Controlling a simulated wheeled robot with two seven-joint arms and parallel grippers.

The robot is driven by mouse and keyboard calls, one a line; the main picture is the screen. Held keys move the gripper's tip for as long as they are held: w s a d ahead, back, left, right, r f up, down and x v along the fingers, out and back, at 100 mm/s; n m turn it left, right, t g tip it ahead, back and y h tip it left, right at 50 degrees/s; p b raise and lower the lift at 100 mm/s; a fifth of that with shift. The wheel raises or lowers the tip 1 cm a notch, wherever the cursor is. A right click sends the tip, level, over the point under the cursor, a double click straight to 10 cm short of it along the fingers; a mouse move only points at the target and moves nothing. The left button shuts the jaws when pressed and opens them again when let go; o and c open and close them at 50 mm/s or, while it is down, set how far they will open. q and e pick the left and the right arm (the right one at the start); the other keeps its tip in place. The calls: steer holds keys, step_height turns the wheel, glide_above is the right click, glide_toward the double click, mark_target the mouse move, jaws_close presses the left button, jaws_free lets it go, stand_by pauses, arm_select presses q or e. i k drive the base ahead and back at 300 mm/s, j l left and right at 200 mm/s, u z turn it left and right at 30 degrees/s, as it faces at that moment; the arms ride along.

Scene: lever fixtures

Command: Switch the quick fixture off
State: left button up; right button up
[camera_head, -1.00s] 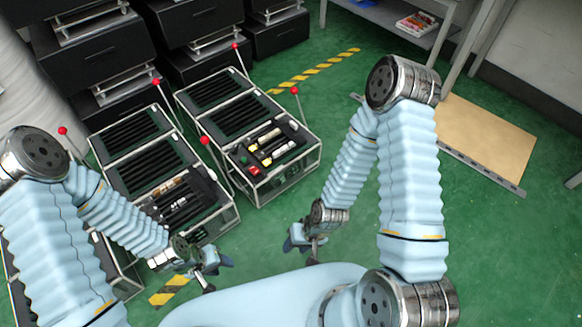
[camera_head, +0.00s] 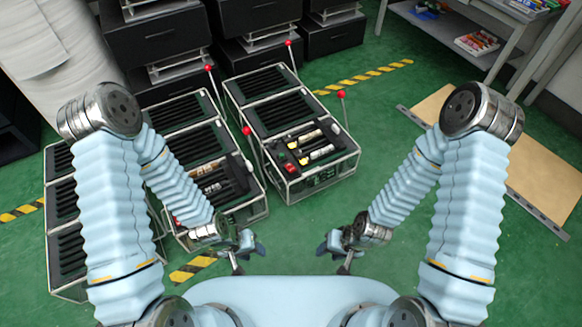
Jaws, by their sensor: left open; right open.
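The lever fixtures are black, slotted boxes in metal frames on the floor. The nearest complete one (camera_head: 273,118) stands centre, ahead of my grippers, with yellow-tipped cylinders and small coloured buttons on its near end. Thin levers with red ball knobs rise around it: a near-left knob (camera_head: 246,131), a right knob (camera_head: 340,94) and a far knob (camera_head: 288,43). No label shows which fixture is the quick one. My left gripper (camera_head: 249,260) is open and empty, low at centre left. My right gripper (camera_head: 333,260) is open and empty, low at centre right. Both are apart from the levers.
Another fixture (camera_head: 185,112) stands to the left, partly hidden by my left arm, with a red knob (camera_head: 210,68) near its far right. Black cabinets (camera_head: 165,35) line the back. A tan board (camera_head: 520,150) lies at right beside a grey shelf (camera_head: 470,35). Green floor is clear between.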

mark_target(290, 167)
steer(key=i+l+u, duration=0.15)
steer(key=u, duration=0.3)
steer(key=i+l+u, duration=0.1)
steer(key=l+u, duration=0.15)
steer(key=u, duration=0.25)
steer(key=l+u, duration=0.25)
steer(key=u, duration=0.2)
steer(key=i+l, duration=0.05)
